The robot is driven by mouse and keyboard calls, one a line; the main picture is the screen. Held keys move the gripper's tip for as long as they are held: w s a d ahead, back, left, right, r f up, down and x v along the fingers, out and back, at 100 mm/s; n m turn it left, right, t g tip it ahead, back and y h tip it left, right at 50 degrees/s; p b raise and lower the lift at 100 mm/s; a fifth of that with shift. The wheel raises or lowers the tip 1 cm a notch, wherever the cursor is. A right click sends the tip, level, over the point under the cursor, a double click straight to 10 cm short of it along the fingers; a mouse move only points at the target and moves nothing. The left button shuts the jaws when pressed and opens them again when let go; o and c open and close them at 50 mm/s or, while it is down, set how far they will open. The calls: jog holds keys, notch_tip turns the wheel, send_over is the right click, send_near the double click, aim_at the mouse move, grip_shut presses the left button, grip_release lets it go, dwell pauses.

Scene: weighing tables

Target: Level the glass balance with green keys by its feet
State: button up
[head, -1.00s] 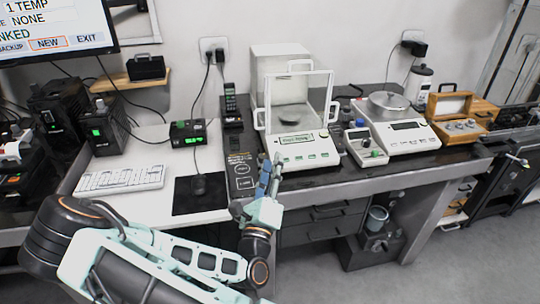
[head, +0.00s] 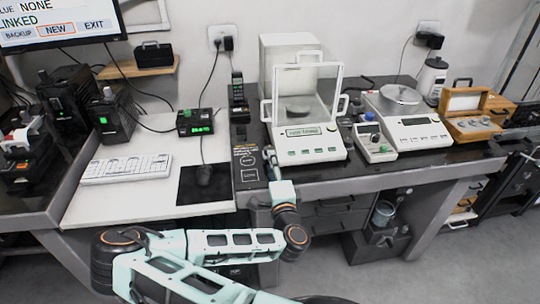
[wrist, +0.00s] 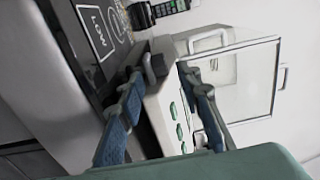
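The glass balance with green keys (head: 308,141) stands on the dark bench, its glass draft shield and pan behind the display. In the wrist view the balance (wrist: 172,112) looks steeply turned, with its green keys along the front. My gripper (head: 268,156) is at the balance's front left corner. In the wrist view my gripper (wrist: 158,73) is open, its blue-padded fingers on either side of a small grey foot (wrist: 154,66) at that corner. I cannot tell whether either finger touches the foot. The other feet and any level bubble cannot be made out.
A small meter (head: 374,142) and a second balance with an open round pan (head: 411,130) stand to the right. A wooden weight box (head: 468,120) is further right. A black labelled panel (head: 246,170) lies left of the glass balance. A mouse and keyboard (head: 127,168) are on the white desk.

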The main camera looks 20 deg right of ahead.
jog(key=x, duration=0.5)
jog(key=shift+w, duration=0.15)
jog(key=shift+r, duration=0.1)
grip_shut()
